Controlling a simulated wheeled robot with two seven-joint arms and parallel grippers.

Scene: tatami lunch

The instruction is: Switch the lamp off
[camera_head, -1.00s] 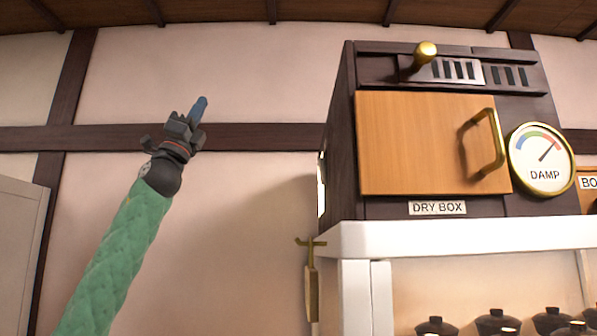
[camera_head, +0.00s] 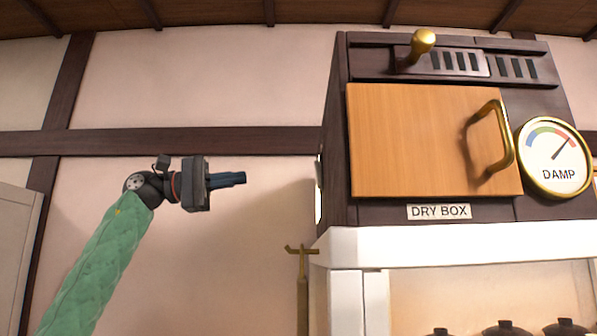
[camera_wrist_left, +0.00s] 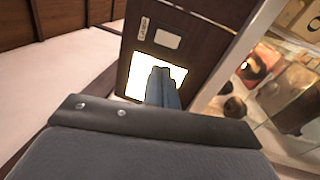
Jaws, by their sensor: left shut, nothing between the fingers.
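A brightly lit panel (camera_wrist_left: 136,80), apparently the lamp, glows on the dark side face of the dry box in the left wrist view. In the head view it shows only as a thin bright strip (camera_head: 318,192) on the box's left side. A pale plate (camera_wrist_left: 167,39), possibly the switch, sits above it beside a small label (camera_wrist_left: 143,28) too blurred to read. My left gripper (camera_head: 242,179) is shut and empty, pointing right toward that side, with a gap between. In the left wrist view its fingertips (camera_wrist_left: 162,74) overlap the lit panel. My right gripper is not in view.
The DRY BOX (camera_head: 350,210) has a wooden door (camera_head: 420,140), a brass handle, a brass knob (camera_head: 423,42) and a DAMP dial (camera_head: 554,158). It stands on a white shelf (camera_head: 400,248) with dark lidded pots below.

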